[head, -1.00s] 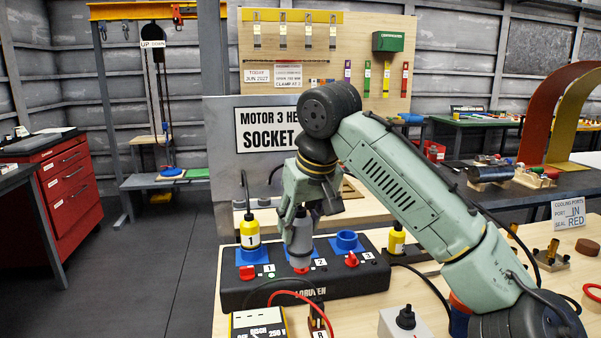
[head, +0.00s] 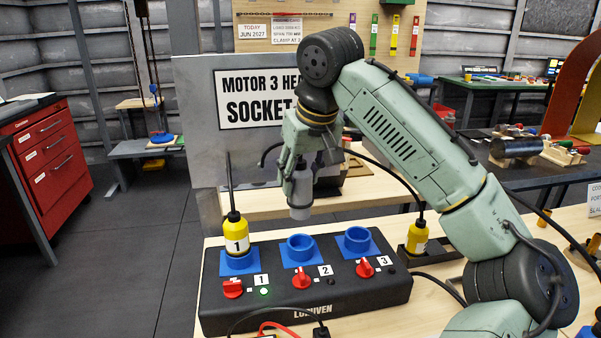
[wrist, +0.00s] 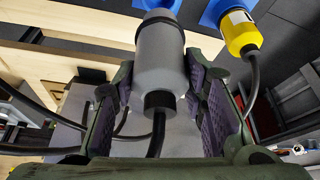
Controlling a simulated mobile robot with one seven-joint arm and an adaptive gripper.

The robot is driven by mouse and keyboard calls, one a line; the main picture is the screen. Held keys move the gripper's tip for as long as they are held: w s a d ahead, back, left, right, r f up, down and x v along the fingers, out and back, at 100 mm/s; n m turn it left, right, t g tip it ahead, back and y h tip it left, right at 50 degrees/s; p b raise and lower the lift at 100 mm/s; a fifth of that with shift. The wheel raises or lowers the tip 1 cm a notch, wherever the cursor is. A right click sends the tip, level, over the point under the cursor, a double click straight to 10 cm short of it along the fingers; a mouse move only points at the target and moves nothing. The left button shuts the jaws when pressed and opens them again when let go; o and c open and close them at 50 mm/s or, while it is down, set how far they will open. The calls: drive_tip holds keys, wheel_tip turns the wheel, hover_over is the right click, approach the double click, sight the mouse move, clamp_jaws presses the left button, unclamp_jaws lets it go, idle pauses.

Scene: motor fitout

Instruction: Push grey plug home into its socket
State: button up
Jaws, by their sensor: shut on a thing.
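The grey plug (head: 299,196) hangs roughly upright in my gripper (head: 303,172), its lower end down. In the head view it shows just above the blue socket 2 (head: 300,250), with a gap between; I cannot tell how well it is centred. Socket 2 is empty, on the black socket box (head: 320,293). In the wrist view my gripper's two pads close on both sides of the grey plug (wrist: 160,60), its black cord trailing toward the camera. A blue socket part (wrist: 158,4) shows beyond its far end.
A yellow plug (head: 236,238) sits in socket 1, its cord rising; a green light is beside it. Socket 3 (head: 357,240) is empty. Red switches (head: 302,281) line the box front. Another yellow plug (head: 417,237) stands right of the box. A sign panel (head: 200,110) stands behind.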

sight(301, 212)
drive_tip(key=shift+r, duration=0.15)
drive_tip(key=shift+f+b, duration=1.55)
drive_tip(key=shift+f, duration=1.4)
drive_tip(key=shift+p, duration=0.65)
drive_tip(key=shift+f+b, duration=0.75)
drive_tip(key=shift+f, duration=0.6)
